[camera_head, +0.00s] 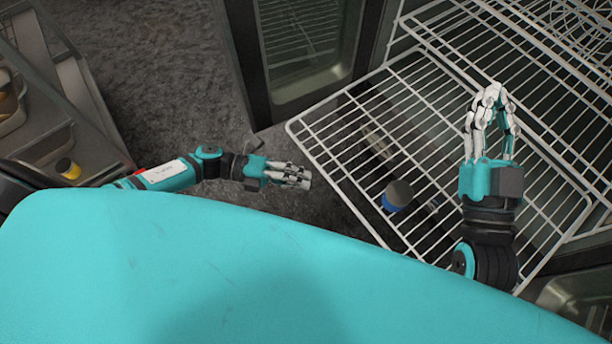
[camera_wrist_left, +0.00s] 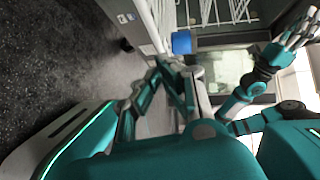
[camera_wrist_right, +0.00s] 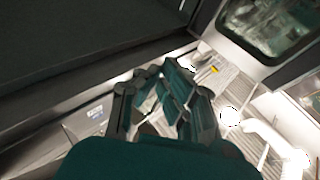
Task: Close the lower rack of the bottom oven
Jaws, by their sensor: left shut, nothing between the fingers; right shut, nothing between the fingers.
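A white wire rack (camera_head: 318,150) is slid out of the oven in the head view and reaches toward me. Its near left corner sticks out past the open glass door. My right gripper (camera_head: 495,92) is shut and empty, above the right part of this rack, fingers toward the oven. Whether it touches the wires cannot be told. My left gripper (camera_head: 308,181) is shut and empty, just left of the rack's near edge. The left wrist view shows its fingers (camera_wrist_left: 178,70) close up; the right wrist view shows the right fingers (camera_wrist_right: 165,90).
An oven door with glass (camera_head: 310,48) stands open left of the rack. More wire racks (camera_head: 555,25) show at the upper right. A grey and blue round object (camera_head: 397,196) shows among the rack's wires; whether on or below is unclear. Dark floor (camera_head: 160,80) is free at left.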

